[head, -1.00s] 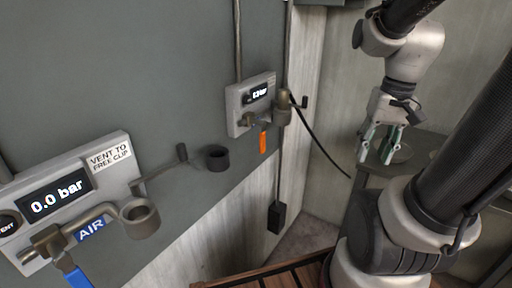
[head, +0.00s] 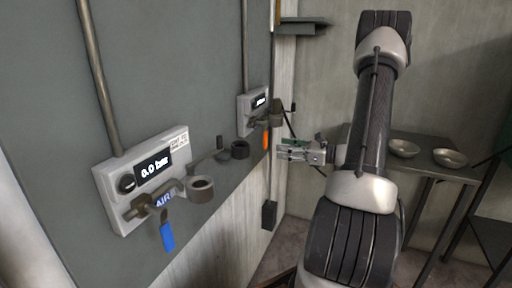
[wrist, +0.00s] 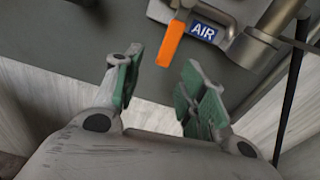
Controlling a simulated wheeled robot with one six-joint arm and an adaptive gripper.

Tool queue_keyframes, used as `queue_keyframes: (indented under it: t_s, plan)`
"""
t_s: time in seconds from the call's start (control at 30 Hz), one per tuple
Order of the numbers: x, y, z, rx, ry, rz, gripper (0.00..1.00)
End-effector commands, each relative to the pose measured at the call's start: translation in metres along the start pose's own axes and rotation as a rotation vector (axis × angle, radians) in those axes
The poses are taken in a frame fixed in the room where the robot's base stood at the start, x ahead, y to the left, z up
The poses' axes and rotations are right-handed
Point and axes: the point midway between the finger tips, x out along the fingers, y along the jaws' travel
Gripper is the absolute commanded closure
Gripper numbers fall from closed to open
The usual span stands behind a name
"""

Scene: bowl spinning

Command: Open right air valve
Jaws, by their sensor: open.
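The right air valve's orange lever (head: 266,139) hangs below the right gauge panel (head: 246,124) on the grey wall. In the wrist view, the orange lever (wrist: 170,44) points down and slightly left, beside a blue AIR label (wrist: 202,31). My gripper (head: 282,149) is just right of the lever in the head view, pointing left at the wall. In the wrist view my gripper (wrist: 160,80) is open, its green-padded fingers apart and empty. The lever's lower end shows just above the gap between the fingertips, not between them. The right gauge reading is too small to read.
The left gauge panel (head: 143,179) reads 0.0 bar and has a blue lever (head: 167,236). Round cup-like holders (head: 201,189) and metal pipe fittings stick out near the panels. A side table (head: 429,170) with metal bowls (head: 449,158) stands at right.

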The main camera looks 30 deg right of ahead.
Motion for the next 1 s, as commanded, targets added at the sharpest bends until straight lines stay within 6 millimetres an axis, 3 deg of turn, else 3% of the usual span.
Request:
queue_keyframes:
  t_s: [0.1,0.23,0.6,0.97,1.0]
  plan:
    - [0.004,-0.008,0.013,0.040,-0.054,-0.030,0.59]
    - [0.016,-0.006,0.015,0.057,-0.057,-0.022,0.59]
    - [0.073,-0.007,0.017,0.055,-0.056,-0.020,0.59]
    - [0.081,-0.007,0.018,0.055,-0.054,-0.022,0.59]
    - [0.081,-0.007,0.018,0.055,-0.054,-0.022,0.63]
